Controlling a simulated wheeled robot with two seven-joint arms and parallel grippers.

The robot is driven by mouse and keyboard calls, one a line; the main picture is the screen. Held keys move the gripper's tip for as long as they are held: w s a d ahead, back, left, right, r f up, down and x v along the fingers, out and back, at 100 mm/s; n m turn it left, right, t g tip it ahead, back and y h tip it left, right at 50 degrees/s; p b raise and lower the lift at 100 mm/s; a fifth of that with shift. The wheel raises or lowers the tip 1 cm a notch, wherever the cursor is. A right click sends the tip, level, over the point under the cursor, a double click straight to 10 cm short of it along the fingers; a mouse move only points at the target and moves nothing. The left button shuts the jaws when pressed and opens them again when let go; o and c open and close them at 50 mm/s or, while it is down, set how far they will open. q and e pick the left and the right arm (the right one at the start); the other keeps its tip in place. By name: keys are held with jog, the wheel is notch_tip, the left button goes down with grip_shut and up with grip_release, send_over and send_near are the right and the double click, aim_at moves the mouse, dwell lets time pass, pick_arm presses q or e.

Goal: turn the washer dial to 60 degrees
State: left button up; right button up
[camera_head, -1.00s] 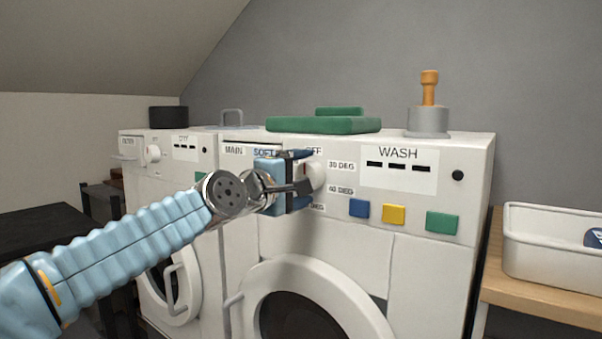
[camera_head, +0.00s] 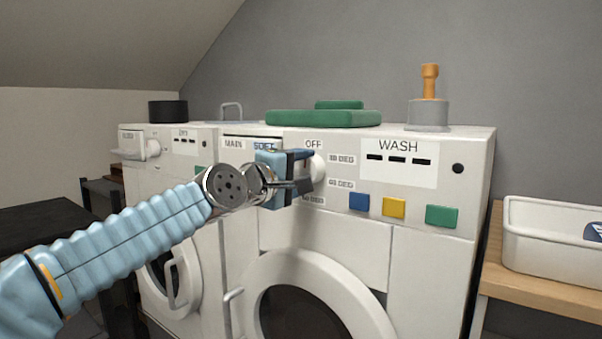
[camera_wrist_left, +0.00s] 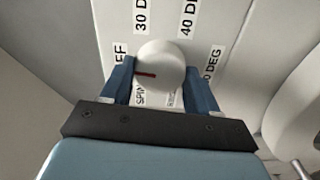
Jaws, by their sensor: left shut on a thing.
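The washer (camera_head: 430,275) is white, with a dial (camera_head: 318,168) on its front panel. In the left wrist view the dial (camera_wrist_left: 159,68) is a round white knob with a red mark pointing left in the picture. Labels OFF, 30 DEG, 40 DEG and others, some partly covered, surround it. My left gripper (camera_head: 305,170) is shut on the dial, one finger on each side, as the left wrist view (camera_wrist_left: 160,88) also shows. Part of the dial and nearby labels are hidden behind the gripper in the head view. My right gripper is not in view.
Blue (camera_head: 359,201), yellow (camera_head: 394,207) and green (camera_head: 441,216) buttons sit right of the dial. A round door (camera_head: 355,285) is below. A dryer (camera_head: 140,190) stands left. A white bin (camera_head: 545,240) rests on a wooden surface at right. Green folded cloth (camera_head: 300,119) lies on top.

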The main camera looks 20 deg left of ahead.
pick_arm(q)
jog(key=m+b, duration=0.1)
jog(key=m, duration=0.3)
jog(key=shift+f, duration=0.15)
jog(key=m+b, duration=0.2)
jog(key=m, duration=0.2)
jog(key=shift+m, duration=0.3)
jog(key=m+b, duration=0.2)
jog(key=m, duration=0.2)
jog(key=shift+m, duration=0.3)
jog(key=m+b, duration=0.1)
jog(key=m, duration=0.3)
jog(key=m+b, duration=0.1)
jog(key=m, duration=0.3)
jog(key=m+b, duration=0.1)
jog(key=m, duration=0.3)
jog(key=shift+m, duration=0.3)
jog(key=m, duration=0.4)
jog(key=shift+m, duration=0.3)
jog(key=shift+m+b, duration=0.4)
jog(key=shift+m, duration=1.8)
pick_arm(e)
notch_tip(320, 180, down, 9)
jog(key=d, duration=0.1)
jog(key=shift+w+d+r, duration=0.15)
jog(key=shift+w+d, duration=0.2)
